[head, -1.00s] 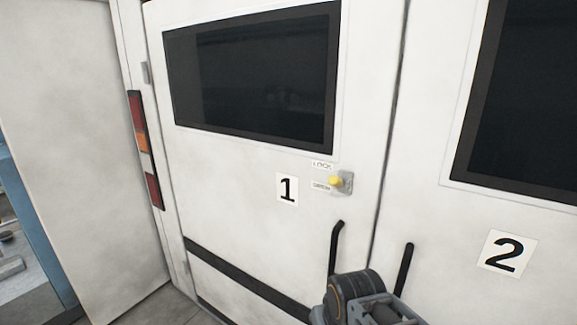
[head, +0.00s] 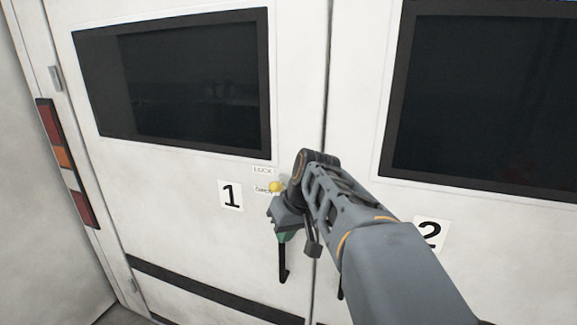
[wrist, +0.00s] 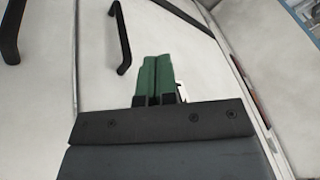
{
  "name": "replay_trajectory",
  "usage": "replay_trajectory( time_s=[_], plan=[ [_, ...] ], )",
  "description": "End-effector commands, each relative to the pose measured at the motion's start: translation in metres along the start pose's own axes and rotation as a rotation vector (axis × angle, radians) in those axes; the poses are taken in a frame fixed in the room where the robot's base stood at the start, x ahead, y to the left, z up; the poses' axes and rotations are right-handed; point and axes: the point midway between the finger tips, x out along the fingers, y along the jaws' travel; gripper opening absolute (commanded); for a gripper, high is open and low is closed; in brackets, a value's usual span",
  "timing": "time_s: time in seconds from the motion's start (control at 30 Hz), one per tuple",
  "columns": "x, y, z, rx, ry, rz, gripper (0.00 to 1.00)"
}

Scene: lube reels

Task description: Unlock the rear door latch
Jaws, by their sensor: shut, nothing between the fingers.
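The latch on door 1 shows in the head view as a yellow knob (head: 277,187), beside the small LOCK label (head: 262,170) and a second small label below it. Its metal plate is hidden behind my arm. My gripper (head: 281,237) is in front of door 1 (head: 180,225), just below the knob, with its green fingers pointing down. In the wrist view the green fingers (wrist: 154,75) are together with nothing between them. The latch cannot be made out in the wrist view. I cannot tell how far the gripper stands off the door.
A black handle (head: 283,265) hangs below my gripper on door 1. Door 2, with its number sign (head: 431,234), is to the right, partly behind my arm. Dark windows (head: 185,85) are above. A white side panel (head: 30,200) stands at the left.

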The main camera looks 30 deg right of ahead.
Motion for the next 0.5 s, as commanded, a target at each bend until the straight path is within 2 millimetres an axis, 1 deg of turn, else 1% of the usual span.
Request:
replay_trajectory(
  time_s=[0.03,0.1,0.2,0.3,0.33,0.4,0.5],
  plan=[
    [-0.031,0.014,-0.023,0.003,0.02,-0.029,0.0],
    [-0.062,0.03,-0.045,-0.021,0.052,-0.076,0.0],
    [-0.102,0.053,-0.068,-0.065,0.102,-0.129,0.0],
    [-0.133,0.072,-0.082,-0.113,0.151,-0.163,0.0],
    [-0.141,0.077,-0.085,-0.127,0.163,-0.172,0.0],
    [-0.155,0.086,-0.089,-0.154,0.187,-0.185,0.0],
    [-0.167,0.095,-0.092,-0.183,0.209,-0.196,0.0]
  ],
)
